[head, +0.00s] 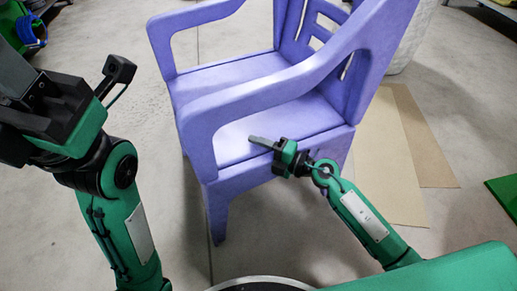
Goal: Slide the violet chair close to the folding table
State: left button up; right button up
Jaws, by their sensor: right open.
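The violet chair (235,105) stands upright in the middle of the head view. Its backrest is at the upper right, partly cut off by the top edge. My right gripper (260,142) is open, at the chair's near side, below the near armrest and in front of the seat edge. I cannot tell whether it touches the chair. My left gripper (14,72) is at the left edge, partly cut off and apart from the chair. Its jaw state is unclear. I cannot make out the folding table.
A blue cable (32,30) hangs on a green object at the top left. A brown flat sheet (385,165) lies on the floor right of the chair. A pale rounded object (416,42) stands behind. A green panel (506,194) lies at the right edge. Bare floor shows left of the chair.

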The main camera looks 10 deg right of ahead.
jog(key=shift+c, duration=0.2)
grip_shut()
dwell(1.2)
